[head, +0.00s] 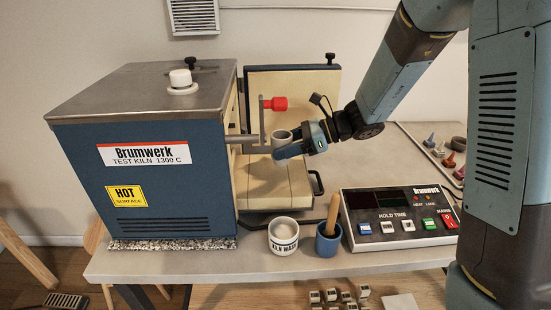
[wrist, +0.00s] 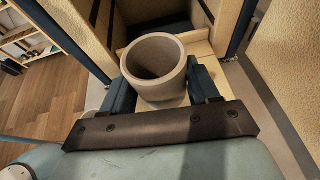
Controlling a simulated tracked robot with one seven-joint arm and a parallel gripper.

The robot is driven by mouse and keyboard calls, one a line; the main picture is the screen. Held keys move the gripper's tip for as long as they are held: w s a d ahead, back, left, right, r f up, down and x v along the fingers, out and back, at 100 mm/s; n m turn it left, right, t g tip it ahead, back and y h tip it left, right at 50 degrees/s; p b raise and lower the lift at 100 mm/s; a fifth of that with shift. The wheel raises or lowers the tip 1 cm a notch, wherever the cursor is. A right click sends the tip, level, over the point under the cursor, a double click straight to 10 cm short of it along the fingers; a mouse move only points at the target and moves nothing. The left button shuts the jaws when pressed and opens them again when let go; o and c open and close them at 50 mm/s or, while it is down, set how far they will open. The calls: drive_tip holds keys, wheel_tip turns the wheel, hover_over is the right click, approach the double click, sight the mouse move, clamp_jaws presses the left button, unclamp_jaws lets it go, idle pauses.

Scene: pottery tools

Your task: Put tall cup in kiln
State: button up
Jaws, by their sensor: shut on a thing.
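The tall cup (head: 281,136) is a plain grey-beige cylinder. My gripper (head: 287,147) is shut on it and holds it upright in front of the kiln's opening. In the wrist view the cup (wrist: 157,62) sits between the two dark fingers of my gripper (wrist: 165,85), its round mouth facing the camera. The kiln (head: 150,190) is a blue box with a steel top. Its cream-lined door stands open. In the wrist view the kiln's pale walls (wrist: 105,25) frame a dark interior just beyond the cup. The cup's base is partly hidden by my gripper.
A red-knobbed lever (head: 276,103) stands beside the cup near the kiln opening. A white labelled pot (head: 283,240), a blue pot with a wooden tool (head: 328,240) and a control box (head: 400,215) stand on the bench's front. Small coloured pieces lie at the right.

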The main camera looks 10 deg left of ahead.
drive_tip(key=shift+w+a+f, duration=0.3)
drive_tip(key=shift+a+f, duration=0.35)
drive_tip(key=shift+f, duration=1.6)
drive_tip(key=o, duration=1.1)
